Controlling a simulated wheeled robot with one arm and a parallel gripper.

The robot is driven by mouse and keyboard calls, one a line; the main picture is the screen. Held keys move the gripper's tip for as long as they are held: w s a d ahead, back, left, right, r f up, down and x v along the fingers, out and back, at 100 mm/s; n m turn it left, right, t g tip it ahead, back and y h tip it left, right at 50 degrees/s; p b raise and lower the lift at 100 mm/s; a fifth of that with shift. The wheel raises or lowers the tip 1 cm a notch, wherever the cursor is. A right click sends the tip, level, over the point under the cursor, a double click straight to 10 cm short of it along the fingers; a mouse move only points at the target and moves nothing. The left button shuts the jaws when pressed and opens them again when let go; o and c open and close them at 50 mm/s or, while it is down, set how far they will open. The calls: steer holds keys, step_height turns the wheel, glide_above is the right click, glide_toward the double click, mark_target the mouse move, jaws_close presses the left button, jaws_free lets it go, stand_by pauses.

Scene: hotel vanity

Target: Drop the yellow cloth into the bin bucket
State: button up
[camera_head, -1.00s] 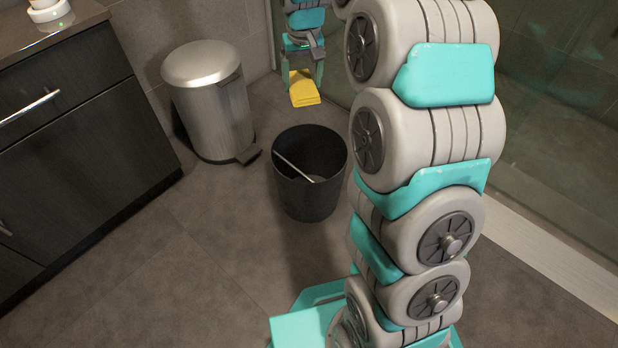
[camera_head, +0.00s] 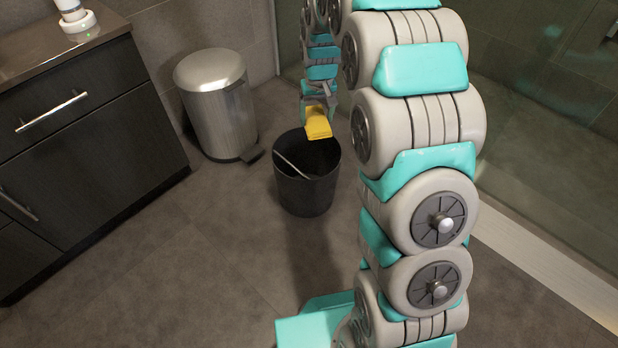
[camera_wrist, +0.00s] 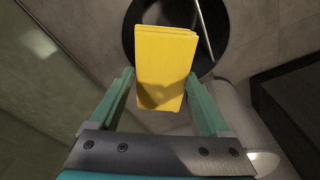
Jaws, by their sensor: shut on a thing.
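The yellow cloth (camera_head: 318,123) is a folded rectangular piece. My gripper (camera_head: 319,108) is shut on it and holds it above the back rim of the black bin bucket (camera_head: 305,190). In the wrist view the cloth (camera_wrist: 165,62) lies between the two green fingers of my gripper (camera_wrist: 163,92), with the dark bucket (camera_wrist: 224,28) beyond and below it. The cloth hides part of the bucket's opening. A thin light stick leans inside the bucket.
A silver pedal bin (camera_head: 218,105) stands left of the bucket. A dark vanity cabinet (camera_head: 85,135) is at the left, with a white device (camera_head: 77,18) on top. A glass panel (camera_head: 555,130) stands at the right. The floor (camera_head: 200,250) in front is clear.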

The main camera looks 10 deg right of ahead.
steer(key=shift+f+b, duration=0.85)
steer(key=shift+f, duration=1.9)
steer(key=o, duration=1.2)
steer(key=shift+c, duration=0.2)
steer(key=r, duration=0.5)
steer(key=r+p, duration=0.1)
steer(key=r, duration=0.2)
steer(key=shift+s, duration=0.4)
